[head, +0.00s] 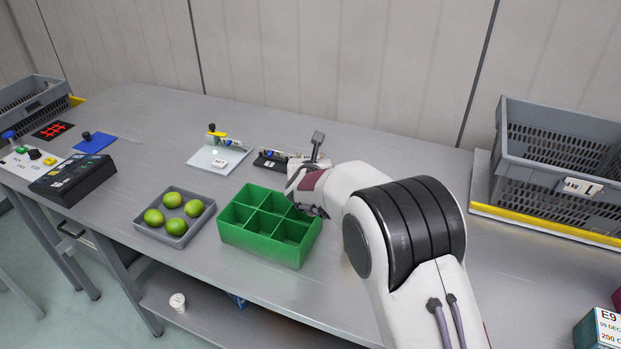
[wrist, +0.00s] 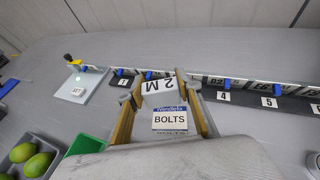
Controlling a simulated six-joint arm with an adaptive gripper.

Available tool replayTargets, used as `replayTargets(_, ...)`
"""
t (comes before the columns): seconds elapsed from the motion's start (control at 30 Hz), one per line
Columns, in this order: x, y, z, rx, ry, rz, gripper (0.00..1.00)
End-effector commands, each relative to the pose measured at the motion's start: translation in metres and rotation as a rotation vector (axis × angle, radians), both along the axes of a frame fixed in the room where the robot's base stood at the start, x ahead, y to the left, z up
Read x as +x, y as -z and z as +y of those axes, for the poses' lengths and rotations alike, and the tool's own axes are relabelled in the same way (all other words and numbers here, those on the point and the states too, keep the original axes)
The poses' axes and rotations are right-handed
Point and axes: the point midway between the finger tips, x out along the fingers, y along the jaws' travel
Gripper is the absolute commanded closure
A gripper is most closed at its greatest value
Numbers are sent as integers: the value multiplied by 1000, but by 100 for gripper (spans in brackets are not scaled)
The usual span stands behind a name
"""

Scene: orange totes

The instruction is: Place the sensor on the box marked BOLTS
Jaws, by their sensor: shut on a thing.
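My gripper (wrist: 160,92) is shut on a pale block with the marking "2 M" (wrist: 158,86), which seems to be the sensor. A white box marked BOLTS (wrist: 170,120), with a blue band on its label, shows between the fingers, just below the block in the wrist view. I cannot tell whether block and box touch. In the head view my gripper (head: 308,196) is beside the far right corner of the green divided bin; the block and the BOLTS box cannot be made out there.
The green bin (head: 262,252) and a grey tray of limes (head: 177,238) stand left of my arm. Behind are a pale plate (head: 205,158) and a rail with numbered labels (wrist: 268,102) and blue clips. A grey crate (head: 560,185) stands at the right.

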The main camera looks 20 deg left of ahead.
Motion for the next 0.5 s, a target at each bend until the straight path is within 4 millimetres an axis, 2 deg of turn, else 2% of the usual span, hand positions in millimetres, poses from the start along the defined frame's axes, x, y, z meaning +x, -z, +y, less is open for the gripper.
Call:
replayTargets(0.1, 0, 15, 0, 0, -1, 1, 91)
replayTargets(0.2, 0, 21, 0, 1, 0, -1, 91)
replayTargets(0.5, 0, 23, 0, 2, 0, -2, 91)
